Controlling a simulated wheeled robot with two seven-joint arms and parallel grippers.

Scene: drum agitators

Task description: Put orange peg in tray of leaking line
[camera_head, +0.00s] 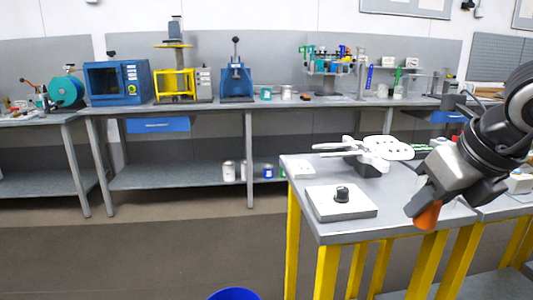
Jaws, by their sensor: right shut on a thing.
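My right gripper (422,205) comes in from the right and is shut on the orange peg (428,215). The peg hangs below the fingertips, above the front right part of the grey table with yellow legs (400,226). Only the peg's lower part shows; the rest is hidden between the fingers. My left gripper is not in view. I cannot tell which object is the tray of the leaking line.
On the near table stand a white plate with a black knob (341,202) and a white device with holes (382,149). A long workbench (190,109) with machines runs along the wall. A blue bucket (235,294) is at the bottom edge. The floor between is clear.

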